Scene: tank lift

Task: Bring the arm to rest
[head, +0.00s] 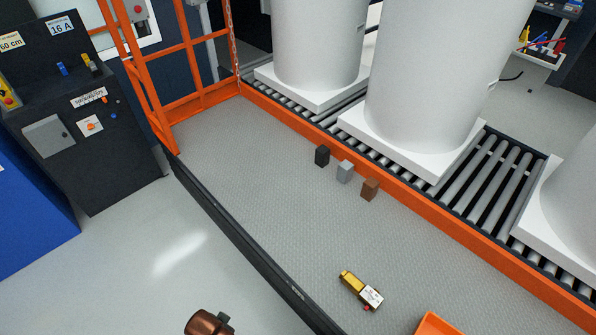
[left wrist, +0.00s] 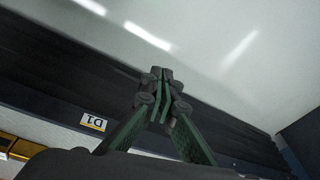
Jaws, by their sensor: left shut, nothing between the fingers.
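My left gripper (left wrist: 160,78) shows in the left wrist view with its dark fingers together and nothing between them. Past its fingertips are a dark band and a pale, shiny floor (left wrist: 235,60). It touches nothing that I can make out. In the head view my left gripper is not visible. My right gripper is in neither view.
The grey lift platform (head: 230,150) has a dark front edge (head: 235,240) and orange railing (head: 190,75). Black (head: 322,155), grey (head: 345,172) and brown (head: 370,189) blocks, a yellow-and-white device (head: 361,290) and an orange bin (head: 437,325) sit on it. White tanks (head: 420,80) stand on rollers behind.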

